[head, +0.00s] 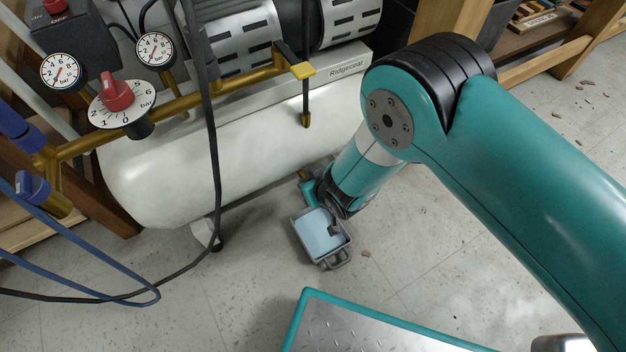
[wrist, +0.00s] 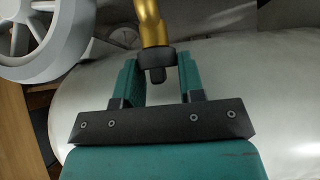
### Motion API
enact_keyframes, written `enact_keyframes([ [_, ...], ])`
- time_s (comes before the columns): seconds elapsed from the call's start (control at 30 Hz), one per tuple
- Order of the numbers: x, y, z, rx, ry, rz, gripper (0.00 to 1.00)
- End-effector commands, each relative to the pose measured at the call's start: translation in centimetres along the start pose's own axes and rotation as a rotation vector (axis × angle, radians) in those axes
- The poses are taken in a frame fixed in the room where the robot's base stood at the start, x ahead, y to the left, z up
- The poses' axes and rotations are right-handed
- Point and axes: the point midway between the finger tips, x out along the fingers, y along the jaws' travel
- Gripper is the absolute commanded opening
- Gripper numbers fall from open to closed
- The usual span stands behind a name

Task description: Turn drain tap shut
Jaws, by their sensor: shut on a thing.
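The drain tap (wrist: 157,57) is a dark knob with a small lever or stub, at the end of a brass pipe (wrist: 150,22) under the white tank (wrist: 270,90). My gripper (wrist: 158,66) has its two teal fingers on either side of the tap's dark collar and is shut on it. In the head view my gripper (head: 309,190) is low beside the underside of the white tank (head: 180,180). A bit of brass pipe (head: 303,174) shows just above it. The tap itself is hidden there by the gripper. I cannot tell how far the tap is turned.
A grey tub (head: 346,250) with pale blue inside stands on the floor just below my gripper. A black hose (head: 213,130) hangs in front of the tank. Gauges and a red regulator knob (head: 117,92) are at upper left. A metal plate with a teal rim (head: 350,325) is in front.

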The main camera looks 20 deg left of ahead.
Motion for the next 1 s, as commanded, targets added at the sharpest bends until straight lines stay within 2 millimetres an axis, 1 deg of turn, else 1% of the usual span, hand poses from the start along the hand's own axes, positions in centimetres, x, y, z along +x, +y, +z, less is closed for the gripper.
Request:
enact_keyframes([
  [0.07,0.0,0.0,0.1,-0.001,-0.003,0.0,0.12],
  [0.1,0.0,0.0,0.1,-0.001,-0.003,0.0,0.41],
  [0.2,0.0,0.0,0.1,0.0,-0.002,0.0,0.61],
  [0.47,-0.1,0.0,0.0,0.0,-0.001,0.0,0.61],
  [0.57,-0.7,0.0,-0.1,0.0,-0.002,0.0,0.61],
  [0.67,-2.2,0.0,-0.3,0.0,-0.002,0.0,0.61],
  [0.77,-4.5,-0.1,-0.4,0.0,-0.004,0.0,0.61],
  [1.0,-10.9,-0.1,-0.4,-0.001,-0.004,0.0,0.61],
])
